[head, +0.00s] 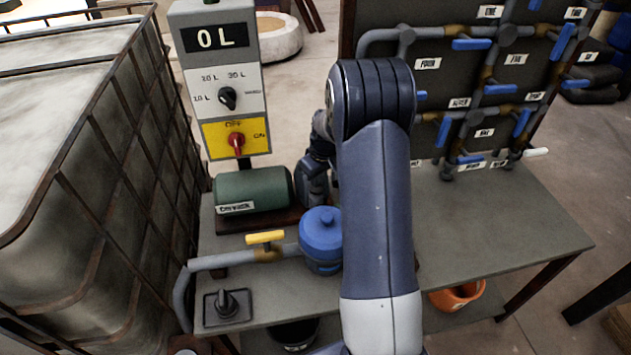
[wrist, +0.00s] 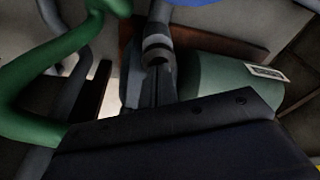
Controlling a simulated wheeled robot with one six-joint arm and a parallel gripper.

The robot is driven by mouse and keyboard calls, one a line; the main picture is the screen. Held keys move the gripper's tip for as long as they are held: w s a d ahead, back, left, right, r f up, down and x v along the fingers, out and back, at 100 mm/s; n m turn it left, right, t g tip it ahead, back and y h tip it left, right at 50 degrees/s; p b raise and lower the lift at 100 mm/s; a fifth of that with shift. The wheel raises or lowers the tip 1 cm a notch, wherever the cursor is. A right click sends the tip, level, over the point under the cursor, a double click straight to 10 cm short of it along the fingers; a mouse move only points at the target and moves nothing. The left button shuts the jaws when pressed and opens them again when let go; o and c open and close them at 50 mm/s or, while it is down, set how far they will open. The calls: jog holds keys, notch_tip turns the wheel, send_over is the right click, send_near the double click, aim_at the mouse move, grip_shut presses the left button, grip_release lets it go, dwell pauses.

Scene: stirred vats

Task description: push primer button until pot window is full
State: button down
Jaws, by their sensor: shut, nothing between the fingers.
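The blue lidded pot (head: 321,236) stands on the bench beside the pipe, partly hidden by my arm; no window shows on its visible side. A blue edge at the top of the wrist view (wrist: 194,2) looks like its lid. I cannot make out a primer button for certain. A black upright knob or stub (head: 228,303) sits on a dark square plate at the bench's front left. My gripper (wrist: 157,75) appears shut and empty in the wrist view, near the green motor (wrist: 222,82). In the head view my arm hides its fingertips.
The green motor (head: 252,190) lies behind the pot. A yellow-handled valve (head: 265,237) is on the pipe. A control post (head: 219,75) reads 0 L. A caged tank (head: 75,190) blocks the left; a valve panel (head: 480,85) stands behind. The bench's right side (head: 500,225) is clear.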

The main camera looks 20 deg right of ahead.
jog(key=shift+r+p, duration=0.95)
jog(key=shift+r, duration=0.9)
jog(key=shift+f, duration=0.15)
jog(key=shift+f+b, duration=1.55)
jog(key=shift+f, duration=0.2)
jog(key=shift+r+p, duration=1.1)
jog(key=shift+r, duration=0.8)
jog(key=shift+f, duration=0.1)
jog(key=shift+f+b, duration=1.55)
jog(key=shift+f, duration=0.3)
jog(key=shift+r+p, duration=1.3)
jog(key=shift+r, duration=0.85)
